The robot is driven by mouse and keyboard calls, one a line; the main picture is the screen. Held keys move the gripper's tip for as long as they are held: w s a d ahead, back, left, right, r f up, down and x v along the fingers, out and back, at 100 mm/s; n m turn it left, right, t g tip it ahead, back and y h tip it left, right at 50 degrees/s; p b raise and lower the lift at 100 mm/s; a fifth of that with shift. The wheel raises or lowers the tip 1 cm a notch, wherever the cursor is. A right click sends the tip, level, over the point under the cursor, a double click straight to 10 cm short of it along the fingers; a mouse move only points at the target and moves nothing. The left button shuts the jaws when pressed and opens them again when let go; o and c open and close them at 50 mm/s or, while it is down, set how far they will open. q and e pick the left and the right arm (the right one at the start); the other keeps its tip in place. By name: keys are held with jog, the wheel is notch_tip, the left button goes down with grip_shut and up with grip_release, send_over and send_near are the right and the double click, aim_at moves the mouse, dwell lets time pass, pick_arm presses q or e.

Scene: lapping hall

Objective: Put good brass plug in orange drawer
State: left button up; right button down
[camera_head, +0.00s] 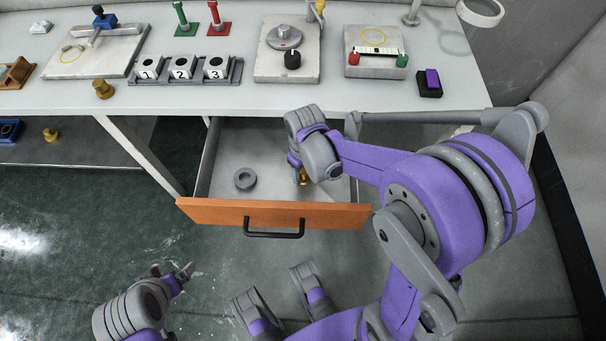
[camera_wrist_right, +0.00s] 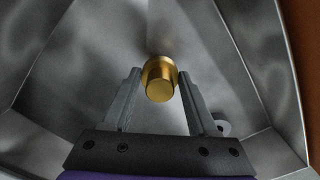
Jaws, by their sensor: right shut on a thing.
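The orange-fronted drawer (camera_head: 215,212) is pulled open below the bench, with a grey inside. My right gripper (camera_head: 302,178) reaches down into it, shut on a brass plug (camera_wrist_right: 160,82). In the right wrist view the plug sits between the two fingertips, with the drawer's grey walls around. In the head view the plug is partly hidden by the gripper, and I cannot tell whether it touches the drawer floor. A second brass plug (camera_head: 103,89) stands on the bench at left. My left gripper (camera_head: 178,274) is low at left, away from the drawer, its opening unclear.
A grey ring (camera_head: 245,179) lies in the drawer, left of my right gripper. Another brass plug (camera_head: 51,135) is on the lower shelf near a blue tray (camera_head: 10,130). The bench holds a numbered block rack (camera_head: 182,68), a dial gauge stand (camera_head: 286,65) and a button box (camera_head: 376,55).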

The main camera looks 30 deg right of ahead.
jog(key=shift+f, duration=1.25)
jog(key=shift+f+b, duration=0.15)
jog(key=shift+b, duration=0.2)
jog(key=shift+c, duration=0.9)
grip_release()
